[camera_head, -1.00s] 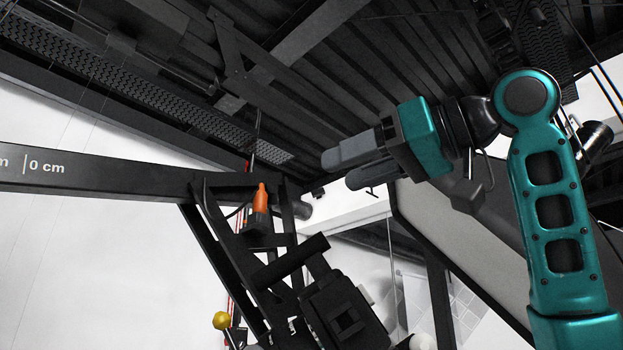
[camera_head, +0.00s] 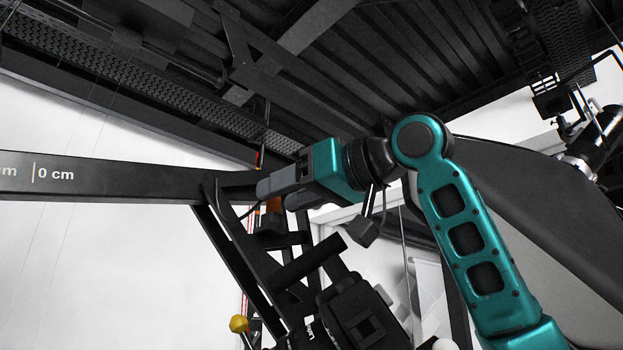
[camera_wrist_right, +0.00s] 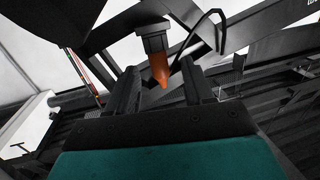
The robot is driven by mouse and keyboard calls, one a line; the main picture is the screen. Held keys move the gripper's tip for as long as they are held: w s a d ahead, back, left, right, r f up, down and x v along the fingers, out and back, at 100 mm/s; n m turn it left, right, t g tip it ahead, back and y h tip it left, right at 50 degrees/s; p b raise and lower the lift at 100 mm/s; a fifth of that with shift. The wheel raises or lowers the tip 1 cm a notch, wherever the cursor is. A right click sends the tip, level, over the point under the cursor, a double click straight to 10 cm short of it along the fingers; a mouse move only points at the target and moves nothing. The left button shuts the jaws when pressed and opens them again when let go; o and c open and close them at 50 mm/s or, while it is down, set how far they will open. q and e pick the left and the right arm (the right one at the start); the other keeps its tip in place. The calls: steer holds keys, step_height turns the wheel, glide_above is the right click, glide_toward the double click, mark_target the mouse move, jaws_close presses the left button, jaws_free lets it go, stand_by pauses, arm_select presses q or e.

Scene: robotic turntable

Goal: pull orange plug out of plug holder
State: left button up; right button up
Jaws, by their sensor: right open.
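The orange plug (camera_head: 274,204) is upright in the black plug holder (camera_head: 270,224) on the dark frame in the head view. My right gripper (camera_head: 280,193) is at the plug, and its fingers hide much of it. In the right wrist view the orange plug (camera_wrist_right: 160,68) points down from the black plug holder (camera_wrist_right: 152,36). It appears between the two spread fingertips of my right gripper (camera_wrist_right: 160,76), with gaps on both sides. The gripper is open and holds nothing. My left gripper is not in view.
A dark beam marked "0 cm" (camera_head: 120,178) runs in from the left. Black frame bars (camera_head: 240,255) and a boxy black device (camera_head: 355,315) stand below the holder. A black cable (camera_wrist_right: 218,30) curves beside the plug.

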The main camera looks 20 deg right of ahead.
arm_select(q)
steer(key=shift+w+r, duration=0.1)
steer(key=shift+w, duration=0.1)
arm_select(e)
steer(key=shift+w+a, duration=0.1)
steer(key=shift+w, duration=0.15)
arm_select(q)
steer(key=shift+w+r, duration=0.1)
arm_select(e)
steer(key=shift+c, duration=0.5)
jaws_close()
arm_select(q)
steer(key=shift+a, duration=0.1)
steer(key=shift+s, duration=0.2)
arm_select(e)
steer(key=shift+r, duration=0.1)
steer(key=shift+r, duration=1.9)
